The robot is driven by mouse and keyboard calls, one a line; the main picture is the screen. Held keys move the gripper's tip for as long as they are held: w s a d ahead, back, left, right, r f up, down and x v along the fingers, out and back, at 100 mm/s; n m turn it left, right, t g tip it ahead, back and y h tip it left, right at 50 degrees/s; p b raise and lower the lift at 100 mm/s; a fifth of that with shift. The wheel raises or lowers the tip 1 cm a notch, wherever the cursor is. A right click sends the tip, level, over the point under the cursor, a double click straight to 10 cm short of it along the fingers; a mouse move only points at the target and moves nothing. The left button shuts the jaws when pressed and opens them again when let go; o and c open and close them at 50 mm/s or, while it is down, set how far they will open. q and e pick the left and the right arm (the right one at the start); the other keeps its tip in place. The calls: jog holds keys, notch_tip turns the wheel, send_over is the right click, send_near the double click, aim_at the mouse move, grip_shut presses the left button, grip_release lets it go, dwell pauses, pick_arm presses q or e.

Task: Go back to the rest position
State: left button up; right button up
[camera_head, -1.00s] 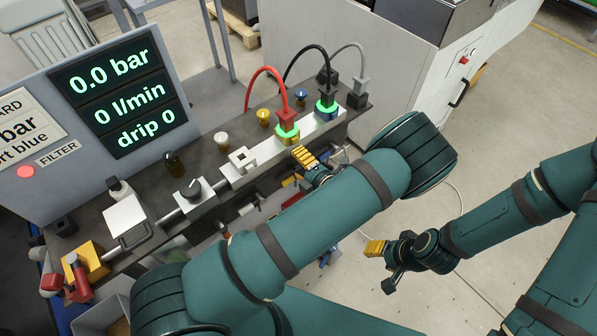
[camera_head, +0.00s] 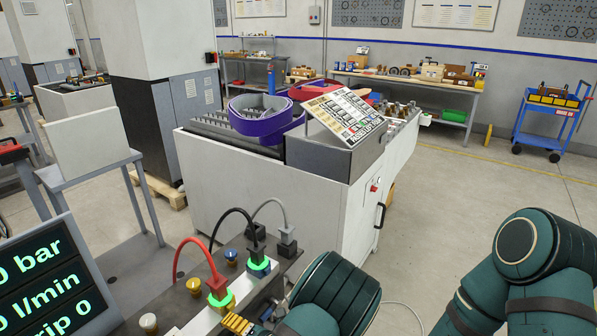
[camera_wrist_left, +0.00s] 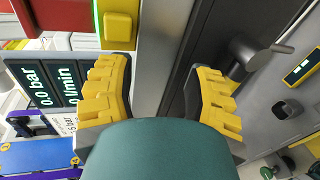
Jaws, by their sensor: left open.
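My left gripper (camera_head: 240,323) shows its yellow fingertips at the bottom edge of the head view, beside the row of fittings on the bench. In the left wrist view my left gripper (camera_wrist_left: 160,95) is open, with its two yellow toothed fingers apart and nothing held between them. A grey metal bar and a dark surface lie beyond the gap. My right arm is at the lower right of the head view. Its gripper is out of the frame.
The bench (camera_head: 240,246) carries red (camera_head: 206,262), black and grey plugged cables, with green rings lit at two plugs. A display panel (camera_head: 45,280) stands at the left. A white cabinet (camera_head: 270,190) stands behind. Open floor lies to the right.

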pick_arm(q)
jog(key=s+d+f+n+g+h, duration=0.1)
jog(key=s+f+n+g+h, duration=0.4)
jog(key=s+n, duration=0.4)
jog(key=s+d+f+n+g+h, duration=0.1)
jog(key=s+f+n+g+h, duration=0.4)
jog(key=s+n, duration=0.45)
jog(key=s+d+n+h, duration=0.3)
jog(key=d+n+h, duration=0.25)
jog(key=n, duration=0.35)
jog(key=w+d+r+n+t+h, duration=0.2)
jog(key=w+r+n+t, duration=0.2)
jog(key=n, duration=1.1)
jog(key=shift+w+t, duration=0.3)
jog(key=shift+w, duration=0.4)
jog(key=shift+r, duration=0.1)
jog(key=shift+c, duration=0.5)
jog(key=shift+s, duration=0.15)
